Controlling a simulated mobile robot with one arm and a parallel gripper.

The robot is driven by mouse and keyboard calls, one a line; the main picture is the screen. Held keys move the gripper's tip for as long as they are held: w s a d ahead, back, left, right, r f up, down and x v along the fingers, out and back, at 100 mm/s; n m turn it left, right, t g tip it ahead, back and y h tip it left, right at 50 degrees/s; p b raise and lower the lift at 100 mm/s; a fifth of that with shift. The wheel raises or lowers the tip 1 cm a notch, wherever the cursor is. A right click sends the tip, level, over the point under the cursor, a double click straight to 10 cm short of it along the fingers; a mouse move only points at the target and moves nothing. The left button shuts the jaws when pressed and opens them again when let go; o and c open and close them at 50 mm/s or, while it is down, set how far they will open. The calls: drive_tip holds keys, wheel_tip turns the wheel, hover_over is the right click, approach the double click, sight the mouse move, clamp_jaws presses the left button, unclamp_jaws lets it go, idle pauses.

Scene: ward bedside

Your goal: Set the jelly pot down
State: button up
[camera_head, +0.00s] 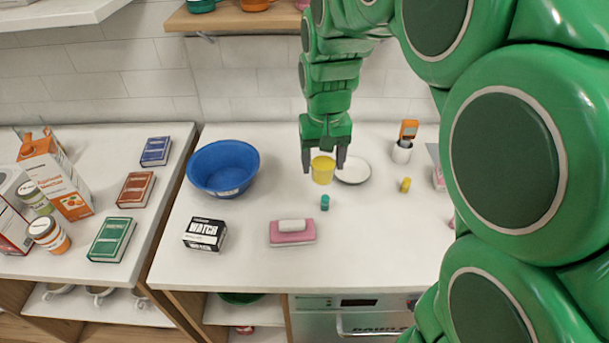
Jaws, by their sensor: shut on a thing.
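The jelly pot looks to be the small yellow pot (322,171), in the middle of the head view. My gripper (323,164) points down from above with one finger on each side of the pot, shut on it. The pot is upright. I cannot tell from this view whether its base is on the counter (370,255) or a little above it. A white plate (353,180) lies just to the right of the pot, partly behind my right finger.
A small teal item (325,202) stands just in front of the pot. A pink block with a white roll (292,232), a black-and-white box (204,233) and a blue bowl (223,168) lie left. The front right counter is clear.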

drive_tip(key=shift+w+a+f, duration=0.1)
drive_tip(key=shift+w+a, duration=0.25)
drive_tip(key=shift+a, duration=0.05)
drive_tip(key=shift+w+a+f, duration=0.1)
drive_tip(key=shift+w+f, duration=0.1)
drive_tip(key=shift+w, duration=0.15)
drive_tip(key=shift+w+a+f, duration=0.5)
drive_tip(key=shift+w+f, duration=1.05)
drive_tip(key=shift+w, duration=0.5)
drive_tip(key=shift+w+a+f, duration=0.45)
drive_tip(key=shift+w+f, duration=1.05)
drive_tip(key=shift+w, duration=0.6)
drive_tip(key=shift+w+a+f, duration=0.5)
drive_tip(key=shift+w+f, duration=1.05)
drive_tip(key=shift+w, duration=0.5)
drive_tip(key=shift+w+f, duration=0.15)
drive_tip(key=shift+f, duration=1.55)
drive_tip(key=shift+f, duration=0.1)
